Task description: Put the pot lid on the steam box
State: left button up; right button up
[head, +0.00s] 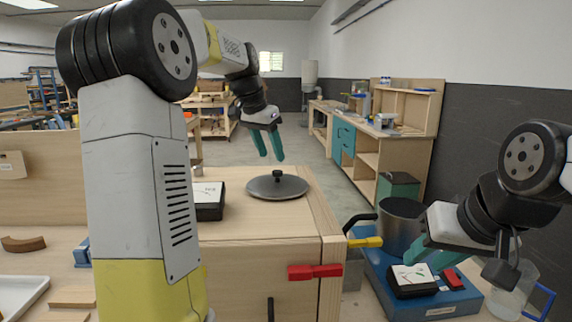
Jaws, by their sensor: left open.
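The pot lid (290,187) is a dark grey disc with a black knob. It lies flat on top of the light wooden box (255,225), which looks like the steam box. My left gripper (270,146) has teal fingers, spread apart and empty, above and a little behind the lid, not touching it. My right gripper (418,250) is low at the right, beside the metal pot (402,228). Its teal fingers are seen side-on and partly hidden, so their gap is unclear. The pot is open-topped and stands on a blue base (375,275).
A black-and-white gauge (208,201) stands left of the lid. A red handle (314,271) and a yellow handle (365,242) stick out near the box's right edge. Another gauge (412,281) is on the blue base. A clear jug (515,292) stands far right.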

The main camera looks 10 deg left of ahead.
pick_arm(q)
jog(key=v, duration=0.6)
jog(key=s+d+f+n+t, duration=0.1)
jog(key=s+d, duration=0.1)
jog(key=s, duration=0.4)
jog(key=s+d+f+n, duration=0.1)
jog(key=s+d+f, duration=0.1)
jog(key=s, duration=0.5)
jog(key=s+d+f+n, duration=0.1)
jog(key=s+f, duration=0.2)
jog(key=s, duration=0.1)
jog(key=s+d+f+n+t, duration=0.1)
jog(key=s+f, duration=0.3)
jog(key=s, duration=0.1)
jog(key=s+f+n, duration=0.1)
jog(key=s+f, duration=0.3)
jog(key=s, duration=0.1)
jog(key=shift+s+d, duration=0.1)
jog(key=shift+d, duration=0.3)
jog(key=shift+r, duration=0.1)
